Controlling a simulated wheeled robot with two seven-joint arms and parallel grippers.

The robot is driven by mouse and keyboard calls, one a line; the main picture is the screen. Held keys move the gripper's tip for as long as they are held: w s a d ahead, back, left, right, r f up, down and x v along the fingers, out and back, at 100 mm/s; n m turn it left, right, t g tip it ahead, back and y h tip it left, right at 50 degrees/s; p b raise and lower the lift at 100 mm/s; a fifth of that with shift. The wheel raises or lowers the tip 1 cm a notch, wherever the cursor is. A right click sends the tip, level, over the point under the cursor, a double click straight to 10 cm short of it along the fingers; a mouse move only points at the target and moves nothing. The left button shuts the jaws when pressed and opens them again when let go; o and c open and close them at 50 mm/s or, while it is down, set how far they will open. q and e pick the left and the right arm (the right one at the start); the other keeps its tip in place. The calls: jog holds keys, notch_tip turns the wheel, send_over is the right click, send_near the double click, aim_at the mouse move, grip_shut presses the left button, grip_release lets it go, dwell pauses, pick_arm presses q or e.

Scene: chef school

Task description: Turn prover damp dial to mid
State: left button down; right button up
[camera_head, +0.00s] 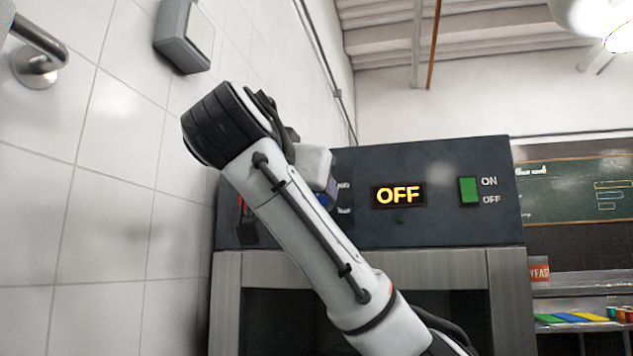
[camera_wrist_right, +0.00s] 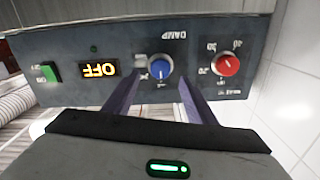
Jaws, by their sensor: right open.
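The prover's dark control panel (camera_head: 455,165) stands ahead. Its blue dial (camera_wrist_right: 161,68), beside the upside-down DAMP label (camera_wrist_right: 174,35), shows in the right wrist view. The dial's pointer position is too small to tell surely. My right gripper (camera_wrist_right: 160,84) is open, with one dark finger on each side just short of the blue dial, lined up with it; contact cannot be made out. In the head view my right arm covers most of the dial area, and only a bit of blue shows beside the wrist. My left gripper is in neither view.
A red dial (camera_wrist_right: 226,65) sits next to the blue one. The panel has a lit OFF display (camera_head: 398,195) and a green switch (camera_head: 468,190). A tiled wall (camera_head: 110,200) stands close on the left, with a grey wall box (camera_head: 182,38).

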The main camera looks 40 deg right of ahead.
jog(key=p+x, duration=0.5)
jog(key=x, duration=0.2)
jog(key=shift+a, duration=0.1)
jog(key=c, duration=1)
jog(key=shift+f, duration=0.1)
jog(key=shift+c, duration=0.2)
